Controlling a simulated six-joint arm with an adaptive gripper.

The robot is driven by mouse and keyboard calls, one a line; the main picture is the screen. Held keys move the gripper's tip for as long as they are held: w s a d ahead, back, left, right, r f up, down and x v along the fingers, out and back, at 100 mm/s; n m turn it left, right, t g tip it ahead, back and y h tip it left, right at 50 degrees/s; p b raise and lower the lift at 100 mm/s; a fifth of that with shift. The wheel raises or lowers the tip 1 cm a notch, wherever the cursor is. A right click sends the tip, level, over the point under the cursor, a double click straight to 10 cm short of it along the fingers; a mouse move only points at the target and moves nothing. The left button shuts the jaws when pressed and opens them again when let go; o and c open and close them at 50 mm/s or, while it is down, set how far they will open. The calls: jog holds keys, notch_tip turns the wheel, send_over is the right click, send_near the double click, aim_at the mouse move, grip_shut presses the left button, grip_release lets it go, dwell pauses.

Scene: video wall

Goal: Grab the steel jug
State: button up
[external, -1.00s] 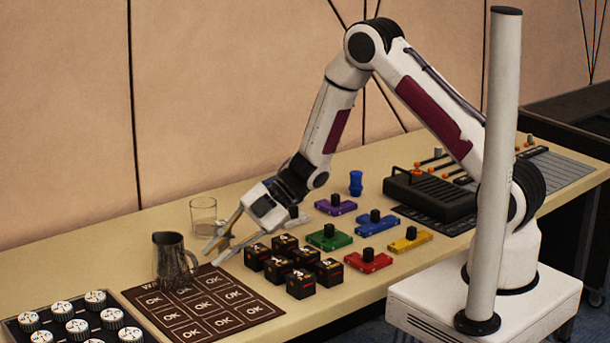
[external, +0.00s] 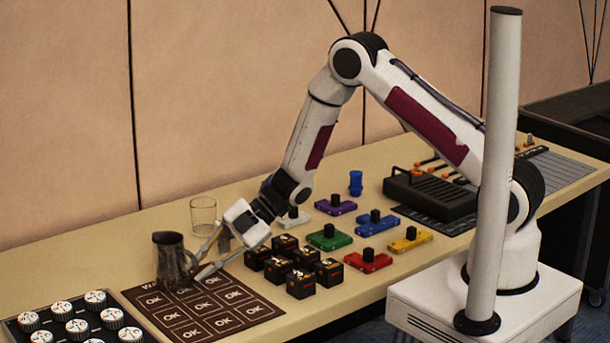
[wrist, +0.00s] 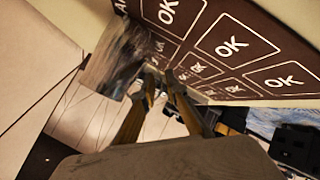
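The steel jug (external: 170,258) stands upright at the back left edge of the dark OK mat (external: 250,310). Its surface is dark and mirror-like. My gripper (external: 197,267) is at the jug's right side, tilted down toward it, with its two fingers spread apart. The fingertips are close to the jug's lower right side; I cannot tell whether they touch it. In the wrist view, the fingers (wrist: 160,82) point at a shiny, reflecting surface that looks like the jug (wrist: 115,65); its outline is unclear there.
A clear glass (external: 203,215) stands behind my gripper. Several black cubes (external: 285,262) sit to the right, with coloured blocks (external: 330,237) beyond. A panel of white knobs (external: 75,325) lies at the front left. The table left of the jug is clear.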

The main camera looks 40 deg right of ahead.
jog(key=shift+x, duration=0.85)
grip_shut()
jog(key=shift+r, duration=0.3)
jog(key=shift+r, duration=4.65)
jog(key=shift+r, duration=0.1)
